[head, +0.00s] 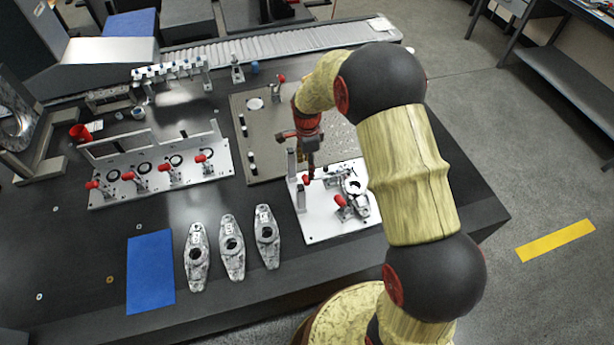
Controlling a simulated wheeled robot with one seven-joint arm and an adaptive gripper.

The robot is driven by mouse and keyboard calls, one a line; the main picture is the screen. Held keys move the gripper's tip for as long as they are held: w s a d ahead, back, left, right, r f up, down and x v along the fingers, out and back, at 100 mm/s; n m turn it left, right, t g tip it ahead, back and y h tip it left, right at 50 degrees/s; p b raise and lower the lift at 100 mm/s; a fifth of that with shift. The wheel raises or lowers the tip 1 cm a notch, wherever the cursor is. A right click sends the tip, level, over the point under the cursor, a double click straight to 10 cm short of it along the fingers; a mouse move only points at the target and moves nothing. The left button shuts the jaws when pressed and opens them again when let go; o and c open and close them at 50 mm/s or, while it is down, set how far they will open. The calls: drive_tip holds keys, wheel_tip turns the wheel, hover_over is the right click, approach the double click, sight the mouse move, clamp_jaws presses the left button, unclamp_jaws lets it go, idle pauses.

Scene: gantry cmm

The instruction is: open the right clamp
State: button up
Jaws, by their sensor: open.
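A white fixture plate (318,228) lies near the table's front right, with a grey metal part (354,187) on it. Two red-tipped clamps show on this plate. The right one (342,201) has its red handle tilted up, near the part's front left. The left one (306,180) is just under my gripper. My gripper (309,164) points down over the plate's back left, open, its fingers small and dark in this view. It is apart from the right clamp, behind and left of it. Whether it touches the left clamp I cannot tell. My arm hides the plate's right side.
Three similar metal parts (232,247) lie in a row left of the plate, beside a blue mat (151,271). A long fixture (160,175) with several red-handled clamps stands at the left. A grey hole plate (262,150) lies behind the white plate.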

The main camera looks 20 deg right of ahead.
wheel_tip(320, 180, down, 6)
drive_tip(key=shift+b, duration=0.55)
drive_tip(key=shift+c, duration=1.2)
clamp_jaws()
